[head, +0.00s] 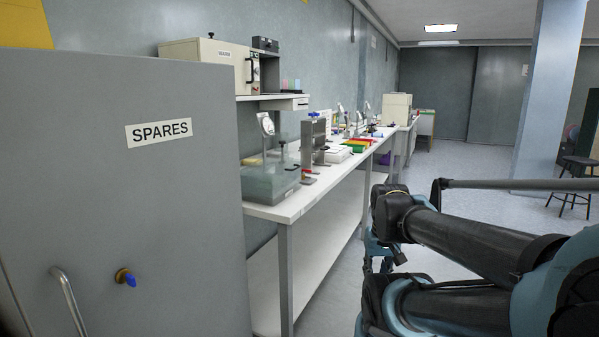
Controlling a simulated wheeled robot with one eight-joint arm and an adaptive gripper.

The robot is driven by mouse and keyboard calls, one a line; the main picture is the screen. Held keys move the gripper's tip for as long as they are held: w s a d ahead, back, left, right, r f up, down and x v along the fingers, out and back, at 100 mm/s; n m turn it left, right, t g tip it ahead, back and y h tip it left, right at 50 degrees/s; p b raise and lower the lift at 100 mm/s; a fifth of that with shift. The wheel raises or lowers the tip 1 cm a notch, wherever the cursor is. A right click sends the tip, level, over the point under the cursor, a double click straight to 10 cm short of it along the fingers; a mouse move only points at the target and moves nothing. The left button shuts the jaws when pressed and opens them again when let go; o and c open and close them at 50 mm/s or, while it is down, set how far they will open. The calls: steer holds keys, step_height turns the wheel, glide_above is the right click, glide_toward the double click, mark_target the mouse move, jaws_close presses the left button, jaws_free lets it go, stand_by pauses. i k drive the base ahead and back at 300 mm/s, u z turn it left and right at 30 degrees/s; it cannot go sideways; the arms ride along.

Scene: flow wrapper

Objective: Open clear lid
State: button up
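A clear, greenish see-through box (268,184) stands on the near end of the white workbench, left of centre. Its top looks flat and down, but I cannot make out a separate lid edge. A dark knob or handle stands up near its back right. My arm comes in from the lower right. What looks like my gripper (380,256) hangs at the arm's end, right of the bench and apart from the box. It is small, dark and partly covered by my arm links, so its fingers are unclear. I see nothing held in it.
A grey cabinet marked SPARES (140,225) fills the left foreground, close to the bench (290,209). A metal stand (313,143) is right of the box, with coloured bins (358,145) beyond. A shelf (270,102) overhangs behind. Floor right of the bench is open.

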mark_target(298, 166)
steer(key=k, duration=1.2)
steer(key=u, duration=0.35)
steer(key=i, duration=1)
steer(key=u, duration=0.05)
